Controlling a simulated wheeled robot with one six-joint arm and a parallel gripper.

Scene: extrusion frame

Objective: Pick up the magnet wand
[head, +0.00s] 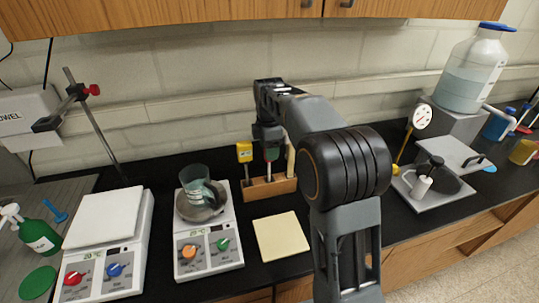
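A wooden rack (262,190) stands near the wall at the middle of the bench and holds several upright tools. One has a yellow head (244,152), one is a pale stick (291,161), and one has a green and reddish handle (271,154). I cannot tell for sure which is the magnet wand. My gripper (268,143) points down over the rack, right at the top of the green and reddish handle. The fingertips are small and dark, so I cannot tell whether they are open or closed around it.
Left of the rack, a glass beaker (197,187) sits in a dish on a hotplate (207,246); another hotplate (104,220) stands farther left. A cream pad (280,236) lies in front of the rack.

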